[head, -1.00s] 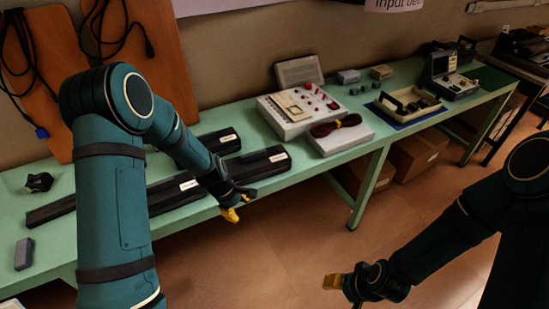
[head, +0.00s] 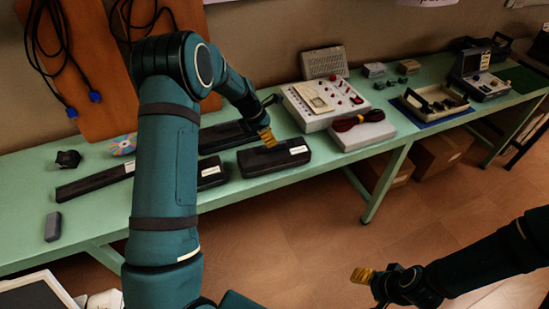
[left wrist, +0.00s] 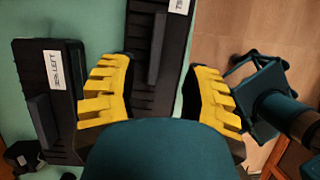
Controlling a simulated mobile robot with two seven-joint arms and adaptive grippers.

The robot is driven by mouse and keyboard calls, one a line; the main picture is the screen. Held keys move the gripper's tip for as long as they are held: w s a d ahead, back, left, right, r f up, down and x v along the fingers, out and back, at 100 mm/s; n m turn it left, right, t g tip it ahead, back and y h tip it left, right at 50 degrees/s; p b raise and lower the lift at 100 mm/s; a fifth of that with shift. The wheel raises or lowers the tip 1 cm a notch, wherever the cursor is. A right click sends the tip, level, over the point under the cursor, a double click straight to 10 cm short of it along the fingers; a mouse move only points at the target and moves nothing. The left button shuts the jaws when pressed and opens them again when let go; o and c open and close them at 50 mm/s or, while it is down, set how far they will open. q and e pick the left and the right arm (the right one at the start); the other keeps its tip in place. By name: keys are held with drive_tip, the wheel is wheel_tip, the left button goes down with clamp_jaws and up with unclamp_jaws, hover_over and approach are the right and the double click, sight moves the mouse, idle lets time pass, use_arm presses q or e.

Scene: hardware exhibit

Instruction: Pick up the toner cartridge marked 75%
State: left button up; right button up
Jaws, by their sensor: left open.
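Several black toner cartridges with white labels lie on the green table. The front right one (head: 285,161) is beneath my left gripper (head: 267,136). Another cartridge (head: 222,139) lies behind it, and a long one (head: 95,183) lies to the left. My left arm partly hides a cartridge (head: 210,174) in the front row. In the left wrist view, my open yellow fingers (left wrist: 161,72) straddle a cartridge (left wrist: 150,62) without visible contact. Its label is cut off and seems to begin "75". The neighbouring cartridge (left wrist: 62,95) has a label ending in "LEFT". My right gripper (head: 362,275) is over the floor.
A control panel (head: 322,106) and a pale box with dark cables (head: 362,134) stand right of the cartridges. A dark grey block (head: 53,227) and a small black object (head: 68,159) lie at left. Floor (head: 300,235) is open before the table.

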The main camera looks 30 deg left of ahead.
sight(274, 154)
use_arm(q)
drive_tip(key=x, duration=0.6)
drive_tip(key=shift+w+a+f+b, duration=0.2)
drive_tip(key=shift+w+b, duration=0.05)
drive_tip(key=shift+b, duration=0.1)
clamp_jaws()
drive_tip(key=shift+r, duration=0.15)
